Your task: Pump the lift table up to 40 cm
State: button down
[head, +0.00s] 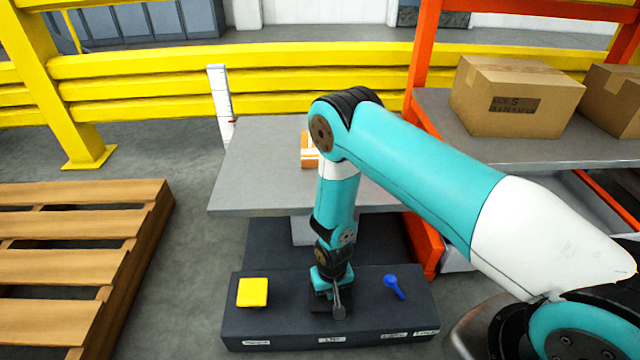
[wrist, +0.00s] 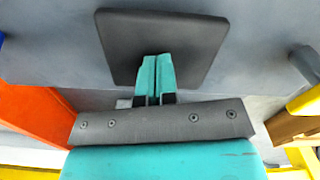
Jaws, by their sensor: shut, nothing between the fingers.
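The lift table has a grey top (head: 262,185) with a dark base block (head: 280,318) in front. A white upright scale (head: 220,100) stands at the table's far left corner; a small red mark shows near its lower part, but its figures are too small to read. My gripper (head: 333,290) points down at the middle of the base block. In the wrist view my gripper (wrist: 157,75) is shut and empty, its fingertips over a dark square pedal (wrist: 160,30). Whether they touch it is unclear. A yellow pedal (head: 252,292) is left, a blue lever (head: 395,287) right.
An orange and white box (head: 308,150) sits on the table top, partly behind my arm. An orange-framed rack with cardboard boxes (head: 515,95) stands right. A wooden pallet (head: 75,250) lies left. Yellow guard rails (head: 280,75) run behind. Floor between pallet and table is clear.

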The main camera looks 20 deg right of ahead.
notch_tip(320, 180, up, 9)
jog(key=p, duration=0.7)
jog(key=shift+f, duration=0.15)
jog(key=shift+f+b, duration=2.45)
jog(key=shift+f, duration=1.1)
jog(key=shift+r, duration=0.1)
notch_tip(320, 180, up, 7)
jog(key=p, duration=0.6)
jog(key=shift+r, duration=0.1)
notch_tip(320, 180, up, 6)
jog(key=p, duration=0.5)
